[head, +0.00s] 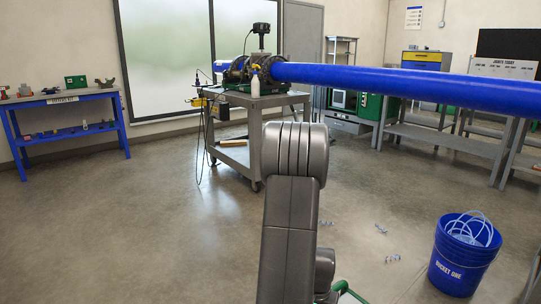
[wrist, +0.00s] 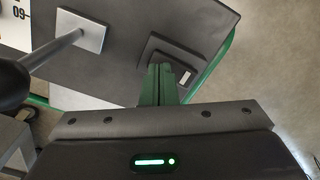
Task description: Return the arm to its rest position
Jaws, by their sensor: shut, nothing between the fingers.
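My arm (head: 290,215) stands up in the lower middle of the head view, its rounded grey joint in front of the cart's right side. My gripper (wrist: 160,72) shows in the wrist view with its green fingers together and nothing between them. It points over a dark grey surface with a green edge, which looks like my own base. I cannot tell whether the fingertips touch that surface. The gripper is hidden in the head view.
A grey cart (head: 258,101) carries the fusion machine (head: 238,70). A long blue pipe (head: 420,84) reaches right from it at height. A blue bucket (head: 462,255) stands at lower right, with small scraps (head: 381,229) on the floor. A blue bench (head: 65,98) is at left. Floor at left is clear.

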